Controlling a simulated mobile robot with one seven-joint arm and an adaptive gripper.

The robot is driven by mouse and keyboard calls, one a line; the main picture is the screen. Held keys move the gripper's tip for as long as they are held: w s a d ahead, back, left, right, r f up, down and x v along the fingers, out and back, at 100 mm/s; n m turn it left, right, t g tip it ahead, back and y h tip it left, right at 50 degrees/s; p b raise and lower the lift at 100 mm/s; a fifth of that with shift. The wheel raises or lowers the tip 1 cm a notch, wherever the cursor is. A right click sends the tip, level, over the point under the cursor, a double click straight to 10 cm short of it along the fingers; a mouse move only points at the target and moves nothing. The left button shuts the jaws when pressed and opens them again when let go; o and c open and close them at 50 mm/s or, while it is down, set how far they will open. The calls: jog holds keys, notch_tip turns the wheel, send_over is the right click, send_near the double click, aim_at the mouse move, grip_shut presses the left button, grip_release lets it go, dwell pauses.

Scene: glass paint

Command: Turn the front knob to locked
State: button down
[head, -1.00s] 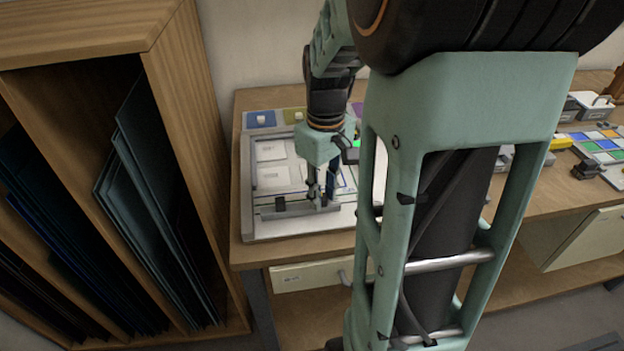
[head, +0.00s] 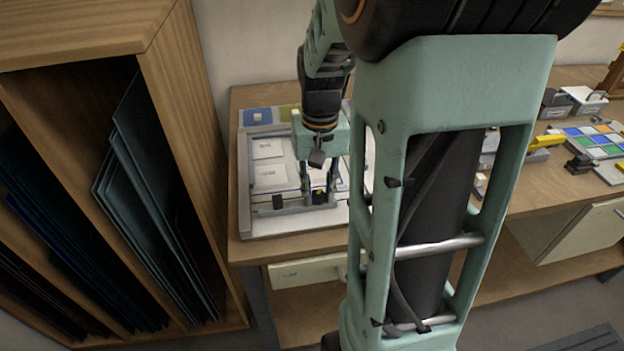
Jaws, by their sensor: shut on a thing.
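My gripper (head: 318,194) points down at the front of a white framed board (head: 250,216) on the workbench. Its fingers are shut on a small dark knob with a yellow part (head: 319,195), which sits on the grey bar (head: 265,211) along the board's front. The knob is small and partly hidden between the fingers, so its exact angle and any locked mark cannot be read. White cards (head: 270,175) lie on the board behind the bar.
A wooden rack (head: 165,60) with dark glass sheets stands at the left. A drawer (head: 305,271) is under the bench front. Coloured tiles (head: 597,138) and small grey bins (head: 587,98) lie at the right. My arm hides the bench middle.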

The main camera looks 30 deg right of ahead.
aim_at(317, 195)
jog(key=m+p, duration=0.1)
jog(key=m, duration=0.4)
jog(key=shift+w+a+r+m, duration=0.1)
jog(key=shift+m, duration=0.2)
jog(key=m+p, duration=0.1)
jog(key=m, duration=0.4)
jog(key=shift+w+m+p, duration=0.1)
jog(key=shift+m+p, duration=0.2)
jog(key=shift+p, duration=0.1)
jog(key=c, duration=1.6)
grip_release()
notch_tip(317, 195, up, 12)
jog(key=shift+f, duration=0.1)
